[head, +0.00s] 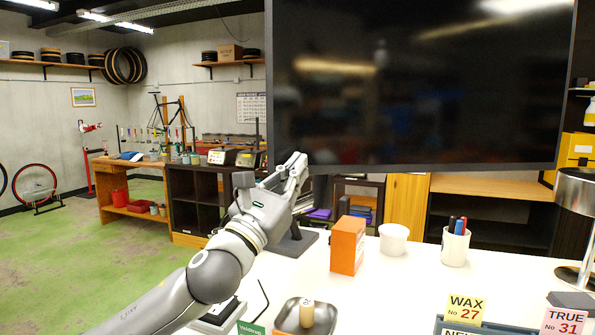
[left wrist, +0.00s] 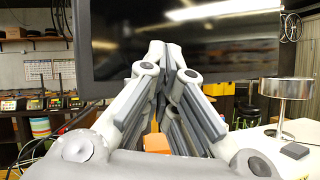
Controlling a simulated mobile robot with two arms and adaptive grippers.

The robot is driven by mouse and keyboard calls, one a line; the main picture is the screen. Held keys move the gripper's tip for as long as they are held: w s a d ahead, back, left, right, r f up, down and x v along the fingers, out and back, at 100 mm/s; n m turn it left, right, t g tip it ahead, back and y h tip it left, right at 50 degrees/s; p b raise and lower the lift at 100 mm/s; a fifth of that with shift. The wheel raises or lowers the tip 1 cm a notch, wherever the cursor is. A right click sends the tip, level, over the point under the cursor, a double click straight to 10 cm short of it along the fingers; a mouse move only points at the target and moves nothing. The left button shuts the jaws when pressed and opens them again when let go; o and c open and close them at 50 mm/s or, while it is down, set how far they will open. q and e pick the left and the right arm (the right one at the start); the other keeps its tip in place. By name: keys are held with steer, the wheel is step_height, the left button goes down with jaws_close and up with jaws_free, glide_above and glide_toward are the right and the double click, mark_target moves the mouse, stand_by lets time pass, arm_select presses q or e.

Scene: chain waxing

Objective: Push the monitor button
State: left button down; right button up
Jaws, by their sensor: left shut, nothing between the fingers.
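The monitor (head: 420,85) is a large, dark, reflective screen with a thin black frame, and it fills the upper right of the head view. It also spans the left wrist view (left wrist: 225,42). The screen looks black, with room reflections on it. My left gripper (head: 298,160) is shut and empty, with its tips at the monitor's lower left corner. In the left wrist view its fingertips (left wrist: 163,50) overlap the screen's lower part; I cannot tell whether they touch it. I cannot make out a button. My right gripper is not in view.
On the white desk (head: 400,275) stand an orange box (head: 347,246), a white tub (head: 393,240), a pen cup (head: 455,246), a metal tray (head: 318,318), label cards (head: 465,309) and a lamp (head: 577,190). A dark shelf (head: 192,200) stands behind at the left.

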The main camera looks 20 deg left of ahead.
arm_select(q)
steer(key=shift+w, duration=0.15)
steer(key=shift+w+a, duration=0.15)
steer(key=shift+w, duration=0.1)
steer(key=shift+w+a+p, duration=0.15)
steer(key=shift+w+p, duration=0.15)
steer(key=shift+w, duration=0.1)
stand_by(0.6)
steer(key=shift+s, duration=0.1)
steer(key=shift+s+d, duration=0.35)
steer(key=shift+s, duration=0.4)
steer(key=shift+s+p, duration=0.1)
steer(key=shift+p, duration=0.25)
steer(key=s, duration=0.1)
steer(key=s+d+p, duration=0.1)
steer(key=s, duration=0.1)
steer(key=s+d, duration=0.1)
steer(key=s, duration=0.1)
steer(key=shift+s+d+p, duration=0.1)
steer(key=shift+s+p, duration=0.1)
steer(key=shift+p, duration=0.1)
